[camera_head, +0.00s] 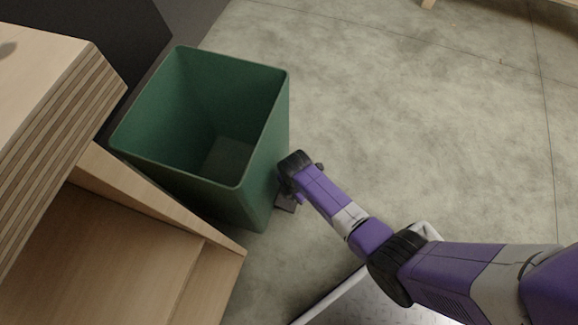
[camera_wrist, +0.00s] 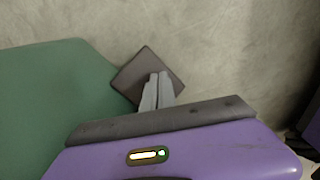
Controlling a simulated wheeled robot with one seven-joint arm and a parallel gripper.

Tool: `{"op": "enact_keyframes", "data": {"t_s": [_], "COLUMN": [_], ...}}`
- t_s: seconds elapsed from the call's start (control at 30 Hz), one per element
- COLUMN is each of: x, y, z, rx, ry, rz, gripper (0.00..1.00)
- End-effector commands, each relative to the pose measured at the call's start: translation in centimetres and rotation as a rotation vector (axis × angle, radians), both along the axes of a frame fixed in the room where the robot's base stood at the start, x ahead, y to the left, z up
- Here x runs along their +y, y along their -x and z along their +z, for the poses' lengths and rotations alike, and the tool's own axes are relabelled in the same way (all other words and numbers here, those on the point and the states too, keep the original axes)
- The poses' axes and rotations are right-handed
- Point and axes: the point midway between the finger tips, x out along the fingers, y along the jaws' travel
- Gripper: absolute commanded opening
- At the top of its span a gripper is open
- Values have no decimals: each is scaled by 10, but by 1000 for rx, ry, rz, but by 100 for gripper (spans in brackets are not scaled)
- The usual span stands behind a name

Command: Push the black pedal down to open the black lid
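The green bin (camera_head: 262,150) stands open-topped on the floor, its inside visible in the head view. The black pedal (camera_head: 287,204) is a small dark plate low at the bin's right side. In the wrist view the pedal (camera_wrist: 131,76) is a dark square beside the green wall. My gripper (camera_head: 287,188) is low beside the bin, over the pedal. In the wrist view its two grey fingers (camera_wrist: 159,76) are together, with nothing seen between them. Their tips overlap the pedal; contact is unclear. A dark panel (camera_head: 115,35) adjoins the bin's left rim; I cannot tell whether it is the lid.
A layered wooden furniture piece (camera_head: 60,130) with a lower wooden part (camera_head: 130,250) stands left and in front of the bin. The concrete floor (camera_head: 430,120) to the right is largely clear.

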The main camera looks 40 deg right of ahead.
Motion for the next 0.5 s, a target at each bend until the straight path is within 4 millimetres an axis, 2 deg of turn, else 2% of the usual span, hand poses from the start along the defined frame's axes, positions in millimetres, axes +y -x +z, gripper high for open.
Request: {"op": "enact_keyframes", "data": {"t_s": [0.3,0.5], "x": [0,0], "y": [2,2], "z": [-1,11], "rx": [5,5], "ry": [1,0], "rz": [0,0], "gripper": [0,0]}}
